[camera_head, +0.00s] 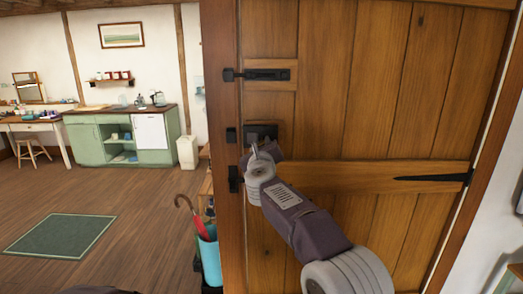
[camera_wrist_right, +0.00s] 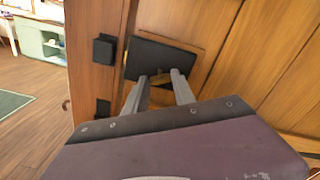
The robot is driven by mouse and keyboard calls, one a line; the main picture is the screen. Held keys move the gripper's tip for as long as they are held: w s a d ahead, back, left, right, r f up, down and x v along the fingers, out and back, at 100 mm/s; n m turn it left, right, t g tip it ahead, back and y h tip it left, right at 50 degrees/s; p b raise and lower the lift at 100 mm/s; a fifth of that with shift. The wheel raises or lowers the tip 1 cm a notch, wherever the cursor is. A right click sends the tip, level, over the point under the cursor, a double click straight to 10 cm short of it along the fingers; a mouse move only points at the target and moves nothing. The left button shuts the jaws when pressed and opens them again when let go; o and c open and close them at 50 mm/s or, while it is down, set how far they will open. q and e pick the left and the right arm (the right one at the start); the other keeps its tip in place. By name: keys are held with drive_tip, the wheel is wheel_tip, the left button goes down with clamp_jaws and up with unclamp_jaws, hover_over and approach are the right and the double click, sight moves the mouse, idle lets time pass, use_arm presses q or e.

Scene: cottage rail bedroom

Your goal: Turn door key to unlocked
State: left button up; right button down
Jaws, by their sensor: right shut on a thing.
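The wooden plank door (camera_head: 385,90) fills the right half of the head view. Its dark lock case (camera_head: 262,132) sits near the door's left edge; it also shows in the right wrist view (camera_wrist_right: 146,58). My right gripper (camera_head: 256,150) is at the lock, its arm coming up from below right. In the right wrist view its two grey fingers (camera_wrist_right: 164,78) reach the lock and are shut on the small brass key (camera_wrist_right: 159,81). Most of the key is hidden between the fingertips, so its turn angle is hard to tell. My left gripper is not in view.
A black bolt (camera_head: 262,75) is above the lock. An umbrella stand (camera_head: 210,258) with a red umbrella stands left of the door frame (camera_head: 222,180). Open floor with a green rug (camera_head: 60,236) lies left, before a green cabinet (camera_head: 120,135).

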drive_tip(key=m+b, duration=0.1)
drive_tip(key=m, duration=0.4)
drive_tip(key=shift+f+m+b, duration=0.15)
drive_tip(key=shift+m+b, duration=0.15)
drive_tip(key=shift+b, duration=0.05)
idle(0.3)
drive_tip(key=c, duration=1)
unclamp_jaws()
drive_tip(key=shift+c, duration=0.2)
drive_tip(key=s+b, duration=0.4)
drive_tip(key=s, duration=0.5)
drive_tip(key=shift+b, duration=0.3)
